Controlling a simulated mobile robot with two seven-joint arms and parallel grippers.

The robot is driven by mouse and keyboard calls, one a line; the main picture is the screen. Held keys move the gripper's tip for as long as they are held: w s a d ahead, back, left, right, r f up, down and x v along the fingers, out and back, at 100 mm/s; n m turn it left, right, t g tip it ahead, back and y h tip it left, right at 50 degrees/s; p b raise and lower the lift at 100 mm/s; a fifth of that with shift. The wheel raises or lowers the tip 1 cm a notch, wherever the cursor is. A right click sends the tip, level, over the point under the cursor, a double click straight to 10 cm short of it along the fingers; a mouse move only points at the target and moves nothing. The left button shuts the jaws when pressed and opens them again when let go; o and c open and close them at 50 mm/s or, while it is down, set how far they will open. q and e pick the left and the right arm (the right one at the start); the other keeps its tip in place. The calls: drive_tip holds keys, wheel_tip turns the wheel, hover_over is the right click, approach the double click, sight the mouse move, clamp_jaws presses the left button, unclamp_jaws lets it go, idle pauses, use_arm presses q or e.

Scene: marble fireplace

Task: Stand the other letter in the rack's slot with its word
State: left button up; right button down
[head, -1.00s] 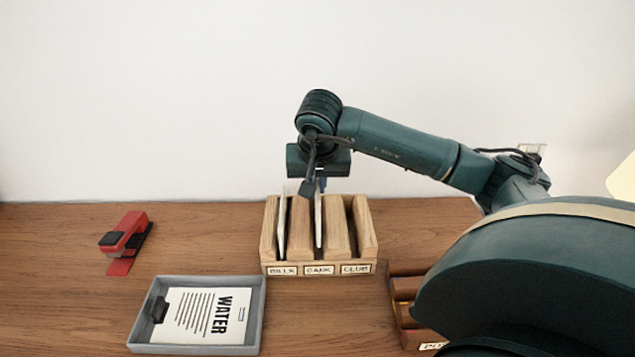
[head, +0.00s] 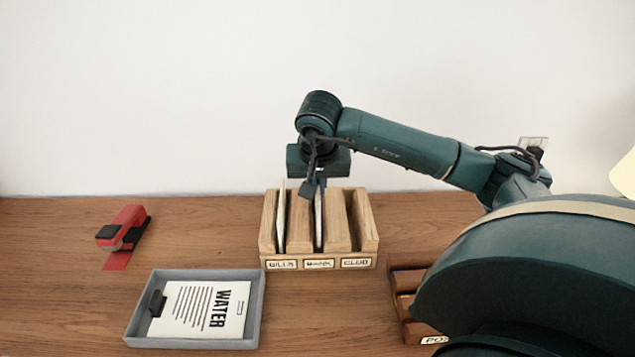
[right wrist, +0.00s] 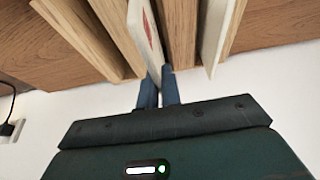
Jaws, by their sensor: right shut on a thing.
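The wooden rack (head: 266,240) stands on the desk with slots labelled BILLS, BANK and CLUB from left to right. One pale letter (head: 281,215) stands in the BILLS slot; it also shows in the right wrist view (right wrist: 214,35). A second pale letter (head: 319,222) stands upright in the BANK slot, and its red mark shows in the right wrist view (right wrist: 146,32). My right gripper (head: 318,187) is shut on this second letter's top edge, seen close in the right wrist view (right wrist: 160,88). The CLUB slot looks empty. My left gripper is not in view.
A grey tray (head: 258,310) holds a sheet reading WATER (head: 200,310) and a black clip. A red stapler (head: 122,237) lies at the left. A brown wooden holder (head: 405,283) is partly hidden behind my right arm.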

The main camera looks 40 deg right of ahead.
idle(0.3)
drive_tip(key=shift+f, duration=0.1)
drive_tip(key=shift+f+b, duration=1.3)
drive_tip(key=shift+f, duration=0.25)
drive_tip(key=shift+f, duration=0.15)
drive_tip(key=c, duration=1.5)
unclamp_jaws()
